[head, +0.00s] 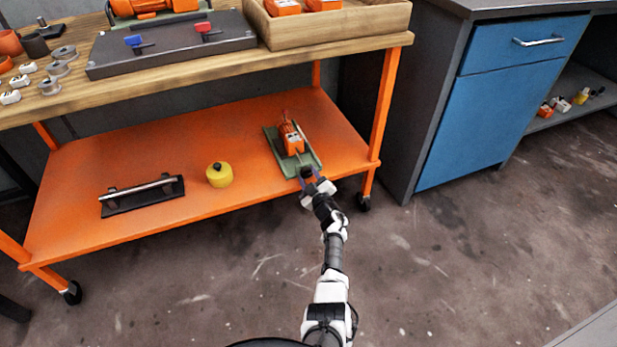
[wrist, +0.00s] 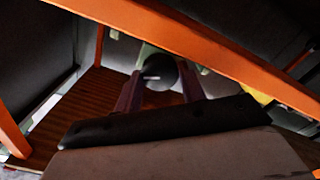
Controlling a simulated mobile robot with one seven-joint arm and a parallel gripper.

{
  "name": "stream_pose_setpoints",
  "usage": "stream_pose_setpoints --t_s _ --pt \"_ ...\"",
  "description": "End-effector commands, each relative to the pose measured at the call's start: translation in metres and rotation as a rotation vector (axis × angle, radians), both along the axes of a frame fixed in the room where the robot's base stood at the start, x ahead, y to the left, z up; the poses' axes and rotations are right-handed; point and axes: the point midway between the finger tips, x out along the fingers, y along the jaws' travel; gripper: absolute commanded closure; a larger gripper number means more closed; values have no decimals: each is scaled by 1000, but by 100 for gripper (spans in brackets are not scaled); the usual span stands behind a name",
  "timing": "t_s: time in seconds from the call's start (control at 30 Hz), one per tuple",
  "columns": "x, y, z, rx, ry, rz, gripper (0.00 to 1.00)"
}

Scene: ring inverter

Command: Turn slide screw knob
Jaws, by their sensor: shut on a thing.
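The slide screw unit, a green base (head: 272,137) with an orange block (head: 291,139) on it, rests on the orange lower shelf near its right end. Its dark round knob (head: 306,171) is at the near end of the base. My gripper (head: 309,180) reaches in from the front and is shut on the knob. In the wrist view the dark knob (wrist: 158,68) sits between the two purplish fingers of my gripper (wrist: 161,76). The screw behind the knob is mostly hidden there.
The shelf (head: 230,130) also holds a yellow round thing (head: 219,175) and a black rail piece (head: 142,196) to the left. An orange table leg (head: 384,108) stands right of the unit. The worktop (head: 200,68) overhangs above. The floor in front is clear.

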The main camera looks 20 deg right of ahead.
Motion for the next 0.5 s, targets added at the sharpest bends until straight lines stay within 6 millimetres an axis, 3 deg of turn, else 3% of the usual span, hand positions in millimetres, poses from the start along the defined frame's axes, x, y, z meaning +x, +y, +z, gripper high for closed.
stream_pose_setpoints --t_s 0.03,0.07,0.2,0.5 --pt "-1 0 -2 2 2 0 83" --pt "-1 0 -2 2 2 0 59" --pt "-1 0 -1 2 2 -1 41" --pt "0 0 1 2 0 0 38"
